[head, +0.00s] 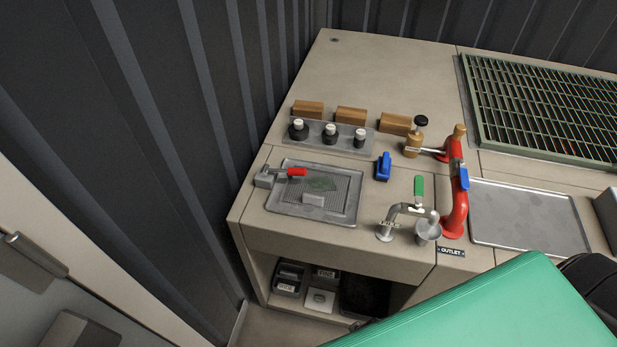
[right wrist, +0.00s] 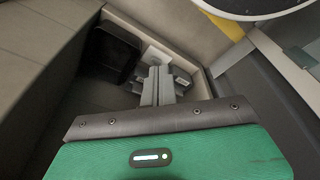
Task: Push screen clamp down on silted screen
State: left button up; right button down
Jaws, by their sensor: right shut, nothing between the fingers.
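The screen clamp (head: 268,176) is a grey metal block with an arm and a red handle at the left edge of the screen. Its red handle (head: 297,172) lies roughly flat, pointing right over the screen. The silted screen (head: 341,200) is a grey ribbed mesh in a metal tray, with a greenish patch and a small grey block on it. I cannot tell whether the clamp touches it. My right gripper (right wrist: 158,86) shows in the right wrist view, shut and empty, away from the clamp and low by the shelf opening. My left gripper is not in view.
Black-and-white knobs (head: 330,135), wooden blocks (head: 351,115), a blue lever (head: 383,167) and a red outlet pipe (head: 455,210) stand around the screen. A bare tray (head: 520,232) lies right. Labelled bins (head: 289,281) sit on the shelf below. A dark corrugated wall (head: 175,100) borders the left.

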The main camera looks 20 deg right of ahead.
jog(key=w+r+p, duration=0.1)
jog(key=w+r, duration=0.2)
jog(key=r, duration=0.7)
jog(key=w+r+n+t+y+p, duration=0.1)
jog(key=w+r, duration=0.2)
jog(key=r, duration=0.6)
jog(key=w+r+p, duration=0.1)
jog(key=w+r, duration=0.3)
jog(key=r, duration=0.6)
jog(key=w+d+r+n+y, duration=0.1)
jog(key=w+r+n+y, duration=0.1)
jog(key=w+r, duration=0.65)
jog(key=w+d+r+n+y+p, duration=0.1)
jog(key=w+r+n, duration=0.35)
jog(key=w, duration=0.75)
jog(key=w+d+r+y, duration=0.1)
jog(key=w+r+y, duration=0.1)
jog(key=w+r, duration=0.75)
jog(key=p, duration=0.4)
send_near(287, 174)
jog(key=w+f, duration=0.1)
jog(key=w+a+f, duration=0.1)
jog(key=shift+w+g, duration=0.25)
jog(key=shift+g, duration=0.15)
jog(key=shift+s+d+f+p, duration=0.2)
jog(key=shift+f+p, duration=0.1)
jog(key=shift+f, duration=0.35)
jog(key=shift+a, duration=0.1)
